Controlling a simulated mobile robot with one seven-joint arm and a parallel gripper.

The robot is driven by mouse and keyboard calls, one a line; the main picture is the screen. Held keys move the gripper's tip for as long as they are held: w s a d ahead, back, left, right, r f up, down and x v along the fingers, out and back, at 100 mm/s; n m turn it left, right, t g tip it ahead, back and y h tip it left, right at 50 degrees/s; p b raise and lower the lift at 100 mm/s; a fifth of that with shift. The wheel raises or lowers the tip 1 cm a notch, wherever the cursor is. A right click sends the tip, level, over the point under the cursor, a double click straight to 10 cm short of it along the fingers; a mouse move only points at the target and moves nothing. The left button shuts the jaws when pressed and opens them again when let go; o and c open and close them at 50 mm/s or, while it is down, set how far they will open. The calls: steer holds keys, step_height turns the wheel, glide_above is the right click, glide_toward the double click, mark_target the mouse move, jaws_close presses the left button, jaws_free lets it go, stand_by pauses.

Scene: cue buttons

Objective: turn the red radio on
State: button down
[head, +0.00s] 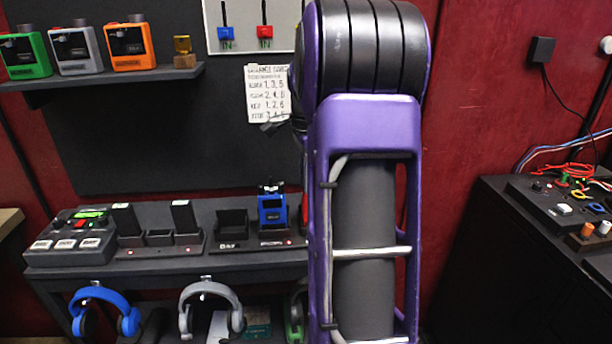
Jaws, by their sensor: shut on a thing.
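A red sliver (304,209) shows at the right end of the charging shelf, right of the blue radio. It may be the red radio, but my arm hides nearly all of it, including any knob or light. The blue radio (272,210) stands upright in a black dock. My purple arm fills the middle of the view. A small dark grey part (277,125) sticks out left of my arm, over the lower edge of a paper card; it looks like part of my gripper. The fingers and whatever is between them cannot be made out.
The card (266,90) lists numbers. A button box (70,238) sits left on the shelf, headphones (208,310) hang below. Orange, grey and green devices (130,46) stand upper left. A dark cabinet (480,250) stands right.

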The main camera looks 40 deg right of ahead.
steer(key=shift+m, duration=0.7)
steer(key=c, duration=0.8)
jaws_free()
step_height(320, 180, up, 18)
steer(key=p, duration=0.3)
steer(key=shift+s+f+p, duration=0.15)
steer(key=shift+f+p, duration=0.1)
steer(key=shift+p, duration=0.05)
steer(key=shift+a, duration=0.1)
